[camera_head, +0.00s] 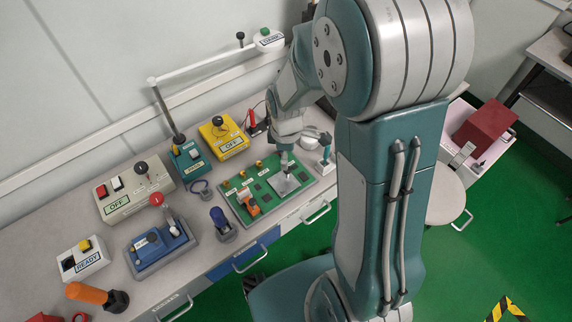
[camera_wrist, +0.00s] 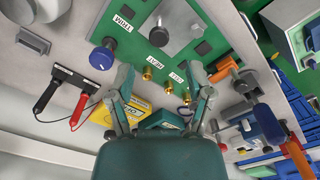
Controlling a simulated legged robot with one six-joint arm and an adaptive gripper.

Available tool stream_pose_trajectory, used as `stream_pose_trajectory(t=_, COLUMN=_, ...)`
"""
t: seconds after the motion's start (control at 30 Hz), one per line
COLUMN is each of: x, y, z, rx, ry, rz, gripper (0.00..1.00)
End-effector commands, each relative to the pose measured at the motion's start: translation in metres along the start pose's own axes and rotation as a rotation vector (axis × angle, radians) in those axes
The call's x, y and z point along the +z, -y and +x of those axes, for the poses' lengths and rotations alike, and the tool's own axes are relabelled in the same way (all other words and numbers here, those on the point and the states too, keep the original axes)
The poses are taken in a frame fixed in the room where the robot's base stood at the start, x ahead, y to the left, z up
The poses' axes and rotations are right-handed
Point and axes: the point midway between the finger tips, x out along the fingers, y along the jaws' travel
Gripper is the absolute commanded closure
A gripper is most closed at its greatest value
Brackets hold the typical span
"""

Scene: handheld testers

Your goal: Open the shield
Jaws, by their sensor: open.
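The shield appears to be the grey metal plate (camera_head: 284,184) with a knob, on the right part of the green circuit board (camera_head: 262,203). In the wrist view the plate (camera_wrist: 183,20) lies near the top of the picture, flat on the board (camera_wrist: 135,50), with a dark round knob (camera_wrist: 159,36) on it. My gripper (camera_wrist: 163,90) is open, with nothing between its fingers. Its fingertips are apart from the plate in that picture. In the head view my gripper (camera_head: 286,156) points down over the board by the plate, and hides part of the board's far side.
Brass connectors (camera_wrist: 168,87) and an orange clip (camera_wrist: 223,70) stand on the board. A blue-topped knob (camera_wrist: 101,58) is beside it. A yellow box (camera_head: 222,138), a teal box (camera_head: 188,160) and a blue fixture (camera_head: 160,247) stand on the bench. A white rail (camera_head: 215,62) runs behind.

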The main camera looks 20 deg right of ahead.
Motion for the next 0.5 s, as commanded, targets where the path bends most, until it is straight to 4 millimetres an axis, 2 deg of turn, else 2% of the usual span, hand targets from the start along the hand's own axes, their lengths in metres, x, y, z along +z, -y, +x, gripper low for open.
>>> stream_pose_trajectory(t=0.03, x=0.001, y=0.001, z=0.011, rx=-0.005, ry=0.002, rz=0.001, gripper=0.33)
stream_pose_trajectory(t=0.2, x=0.001, y=0.000, z=0.038, rx=-0.003, ry=0.001, rz=0.001, gripper=0.33)
stream_pose_trajectory(t=0.33, x=0.000, y=0.000, z=0.051, rx=-0.001, ry=0.000, rz=0.002, gripper=0.33)
stream_pose_trajectory(t=0.5, x=0.000, y=0.000, z=0.056, rx=0.001, ry=-0.001, rz=0.002, gripper=0.33)
